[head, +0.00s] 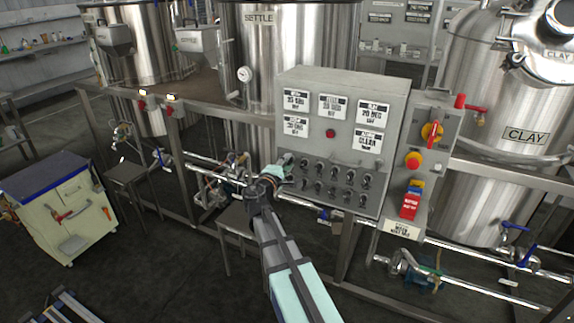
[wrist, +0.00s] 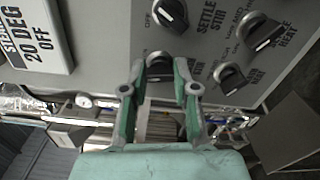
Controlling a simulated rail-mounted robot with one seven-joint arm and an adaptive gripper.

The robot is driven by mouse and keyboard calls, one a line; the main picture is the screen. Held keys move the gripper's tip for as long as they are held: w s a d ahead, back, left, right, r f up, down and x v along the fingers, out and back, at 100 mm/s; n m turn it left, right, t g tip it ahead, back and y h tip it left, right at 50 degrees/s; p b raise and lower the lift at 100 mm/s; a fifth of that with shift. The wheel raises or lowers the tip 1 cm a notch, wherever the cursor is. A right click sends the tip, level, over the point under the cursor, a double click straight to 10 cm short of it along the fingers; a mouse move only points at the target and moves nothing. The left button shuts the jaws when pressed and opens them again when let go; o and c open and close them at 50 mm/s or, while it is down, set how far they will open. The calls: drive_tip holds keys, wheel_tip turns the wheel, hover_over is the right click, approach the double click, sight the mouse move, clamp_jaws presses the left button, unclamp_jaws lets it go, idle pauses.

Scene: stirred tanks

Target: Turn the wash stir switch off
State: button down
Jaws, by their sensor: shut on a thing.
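The grey control panel (head: 383,95) carries rows of black rotary switches in its lower part. My gripper (head: 284,165) is at the lower left of this panel. In the wrist view my gripper (wrist: 159,80) has its two green-and-grey fingers on either side of a dark switch knob (wrist: 159,67) and is shut on it. The label beside this knob is partly covered by a finger, so I cannot read it fully. The knob labelled settle stir (wrist: 172,14) is next to it, above in the wrist view.
Two more knobs (wrist: 262,32) (wrist: 230,77) lie to the right in the wrist view. A side box with a red-and-yellow switch (head: 433,131) stands right of the panel. Pipes (head: 460,245) run below. Steel tanks (head: 500,150) stand behind. A cart (head: 68,215) is at left.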

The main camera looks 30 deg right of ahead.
drive_tip(key=n, duration=0.3)
drive_tip(key=shift+n+p, duration=0.3)
drive_tip(key=shift+n, duration=0.2)
drive_tip(key=c, duration=0.9)
unclamp_jaws()
drive_tip(key=v, duration=1.2)
